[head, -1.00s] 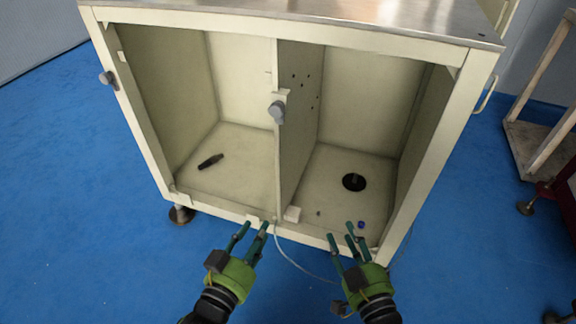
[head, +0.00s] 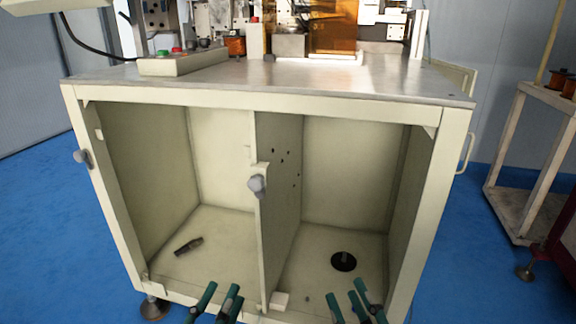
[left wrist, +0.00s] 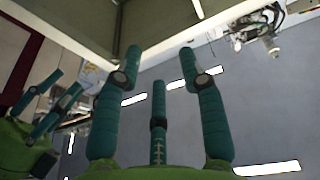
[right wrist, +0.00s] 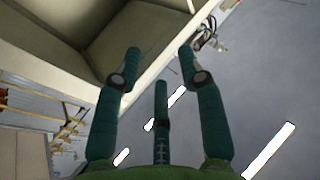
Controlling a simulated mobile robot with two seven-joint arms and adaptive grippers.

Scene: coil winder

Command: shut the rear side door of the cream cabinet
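The cream cabinet (head: 280,106) stands ahead with its front open, showing two compartments and a divider. A cream panel (head: 462,76) shows behind its right rear corner, standing out past the worktop. It may be the rear side door, but most of it is hidden. A pale handle (head: 467,153) sticks out on the cabinet's right side. My left gripper (head: 220,291) and right gripper (head: 345,293) are low in the head view, before the cabinet's lower front. Both are open and empty, with fingers spread in the left wrist view (left wrist: 160,65) and right wrist view (right wrist: 160,70).
A metal worktop (head: 280,80) carries winding machinery and a button box (head: 183,63). A dark tool (head: 188,246) and a black disc (head: 343,262) lie inside the cabinet. A cream trolley (head: 515,205) stands at the right. Blue floor (head: 458,235) is clear between it and the cabinet.

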